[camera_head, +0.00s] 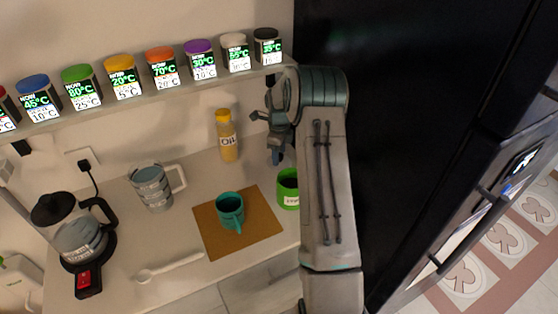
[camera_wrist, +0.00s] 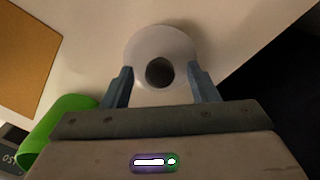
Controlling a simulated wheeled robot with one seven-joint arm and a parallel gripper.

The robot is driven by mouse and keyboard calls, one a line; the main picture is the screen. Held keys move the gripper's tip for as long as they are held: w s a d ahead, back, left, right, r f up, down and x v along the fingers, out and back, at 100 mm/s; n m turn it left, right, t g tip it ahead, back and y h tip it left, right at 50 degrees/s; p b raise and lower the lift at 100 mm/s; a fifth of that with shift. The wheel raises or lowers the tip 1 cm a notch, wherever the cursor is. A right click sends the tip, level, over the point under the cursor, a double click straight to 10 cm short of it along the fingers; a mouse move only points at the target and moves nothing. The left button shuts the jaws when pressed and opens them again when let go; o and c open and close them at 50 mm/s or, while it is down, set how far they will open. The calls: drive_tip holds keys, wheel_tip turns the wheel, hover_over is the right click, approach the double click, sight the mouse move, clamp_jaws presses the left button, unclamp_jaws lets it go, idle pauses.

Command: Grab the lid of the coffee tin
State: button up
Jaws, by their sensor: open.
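A round white top with a dark round centre, which looks like the lid of the coffee tin (camera_wrist: 160,40), shows in the wrist view. I cannot tell whether the dark centre is a knob or a hole. My gripper (camera_wrist: 161,82) is open, with one blue-grey finger on each side of the dark centre's near edge. No contact is visible. In the head view my gripper (camera_head: 268,136) is above the back right of the counter.
A green container (camera_head: 288,190) stands close by; it also shows in the wrist view (camera_wrist: 62,128). A teal mug (camera_head: 230,210) sits on a brown board (camera_head: 262,240). An oil bottle (camera_head: 227,140) stands left of my gripper. A shelf of dispensers runs above; a black fridge (camera_head: 400,120) is right.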

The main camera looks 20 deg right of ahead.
drive_tip(key=c, duration=1.1)
drive_tip(key=shift+o, duration=0.2)
drive_tip(key=shift+r, duration=0.1)
